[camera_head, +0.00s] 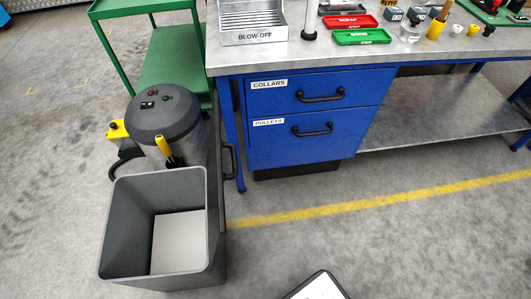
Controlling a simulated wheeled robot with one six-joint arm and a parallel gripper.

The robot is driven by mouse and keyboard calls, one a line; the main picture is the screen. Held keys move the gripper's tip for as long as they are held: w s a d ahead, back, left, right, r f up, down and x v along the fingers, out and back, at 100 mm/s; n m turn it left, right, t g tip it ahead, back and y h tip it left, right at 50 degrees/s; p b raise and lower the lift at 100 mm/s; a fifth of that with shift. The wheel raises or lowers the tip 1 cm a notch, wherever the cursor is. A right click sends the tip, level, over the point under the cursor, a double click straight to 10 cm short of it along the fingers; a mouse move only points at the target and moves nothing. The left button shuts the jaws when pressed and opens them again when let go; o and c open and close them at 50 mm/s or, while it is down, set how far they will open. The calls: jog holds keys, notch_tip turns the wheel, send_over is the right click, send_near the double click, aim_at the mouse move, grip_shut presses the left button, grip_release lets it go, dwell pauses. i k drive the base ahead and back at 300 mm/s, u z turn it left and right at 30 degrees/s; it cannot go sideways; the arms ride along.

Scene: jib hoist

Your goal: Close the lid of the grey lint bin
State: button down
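The grey lint bin (116,232) stands on the floor at the lower left, its top open. A pale flat panel (178,243) shows at the bottom inside it. A dark thin panel (216,165), seen nearly edge-on, stands upright along the bin's right side. It looks like the lid, swung open. A dark bar handle (233,160) sticks out from its right face. The hinge cannot be made out. My gripper is not in view.
A round grey-topped machine (165,115) with yellow parts stands right behind the bin. A green cart (170,60) is farther back. A workbench with blue drawers (310,115) stands to the right. The floor (400,240) before it is clear, crossed by a yellow line.

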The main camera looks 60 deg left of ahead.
aim_at(217, 230)
jog(key=i, duration=0.85)
jog(key=u, duration=2.95)
jog(key=k, duration=0.25)
jog(key=z, duration=0.1)
